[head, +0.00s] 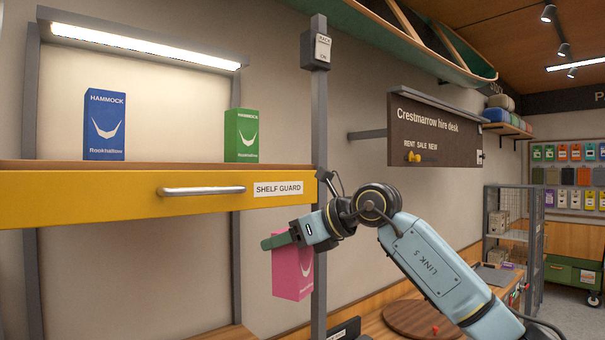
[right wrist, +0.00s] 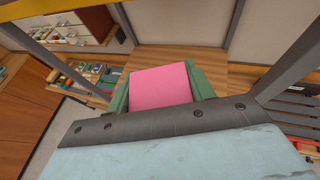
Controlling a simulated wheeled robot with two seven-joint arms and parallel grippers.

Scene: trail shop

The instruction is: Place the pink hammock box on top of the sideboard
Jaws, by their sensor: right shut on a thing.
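The pink hammock box (head: 292,275) hangs upright from my right gripper (head: 277,240), below the yellow shelf guard and left of the grey post. In the right wrist view the pink box (right wrist: 161,86) sits between the two green fingers, which are shut on it. A wooden top (right wrist: 182,57), which looks like the sideboard, lies below and beyond the box in that view. In the head view only a small corner of a wooden top (head: 218,334) shows at the bottom edge. The box is apart from it. My left gripper is not in view.
The shelf's yellow guard (head: 120,200), with a handle, is above and left of the box. A blue hammock box (head: 104,125) and a green one (head: 241,136) stand on that shelf. The grey post (head: 319,180) is close beside my gripper. A round board (head: 425,318) lies lower right.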

